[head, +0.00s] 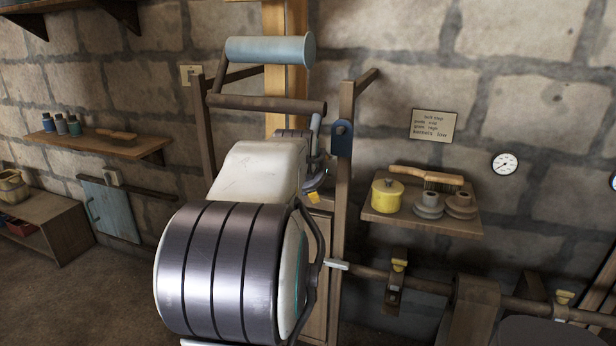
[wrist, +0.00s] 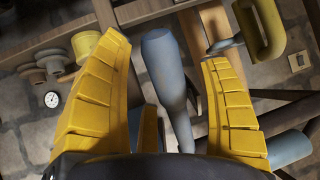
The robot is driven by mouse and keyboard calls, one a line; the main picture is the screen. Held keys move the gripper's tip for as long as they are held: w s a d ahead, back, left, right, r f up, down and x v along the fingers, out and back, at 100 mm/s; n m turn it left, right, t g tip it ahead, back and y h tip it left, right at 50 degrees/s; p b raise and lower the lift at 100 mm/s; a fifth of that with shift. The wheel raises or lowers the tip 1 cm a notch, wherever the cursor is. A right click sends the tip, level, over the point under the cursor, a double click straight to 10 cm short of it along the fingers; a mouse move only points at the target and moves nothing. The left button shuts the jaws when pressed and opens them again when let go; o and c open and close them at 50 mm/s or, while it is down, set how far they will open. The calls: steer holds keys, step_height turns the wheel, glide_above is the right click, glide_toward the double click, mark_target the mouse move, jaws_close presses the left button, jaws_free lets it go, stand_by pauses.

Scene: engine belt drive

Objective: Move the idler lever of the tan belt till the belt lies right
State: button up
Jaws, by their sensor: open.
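A blue-grey tapered handle (wrist: 168,65), which looks like the idler lever's, stands between my gripper's yellow fingers (wrist: 163,48) in the wrist view. The fingers are open, one on each side of it, with gaps showing. In the head view, a thin blue-grey lever piece (head: 316,125) shows just behind my arm; the rest is hidden. A tan vertical band (head: 285,18), perhaps the belt, runs behind a blue-grey roller (head: 268,50). My arm hides its lower part, so I cannot tell how it lies.
A wooden post with a blue plate (head: 341,138) stands right of my arm. A shelf (head: 425,218) holds a yellow pot (head: 387,196), grey cones and a brush. A brown shaft (head: 425,285) runs low at right. A yellow loop (wrist: 270,40) is near the right finger.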

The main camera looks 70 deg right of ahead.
steer(key=v, duration=1.1)
steer(key=shift+a+r, duration=0.15)
steer(key=shift+a, duration=0.15)
steer(key=shift+s, duration=0.1)
steer(key=a+f+n+g+y+p, duration=0.1)
steer(key=a+f+n+y, duration=0.35)
steer(key=a+f, duration=1)
steer(key=w+a+n+y+p, duration=0.2)
steer(key=a+n, duration=0.2)
steer(key=a, duration=0.4)
steer(key=w+a+n+t+y+p, duration=0.1)
steer(key=w+a+n+y+p, duration=0.1)
steer(key=a, duration=0.7)
steer(key=w+a+n+y+p, duration=0.2)
steer(key=w+a+n+p, duration=0.1)
steer(key=a+n, duration=0.3)
steer(key=shift+w+a+r+t+p, duration=0.45)
steer(key=shift+a+p, duration=0.2)
steer(key=shift+a, duration=0.5)
steer(key=shift+d, duration=0.15)
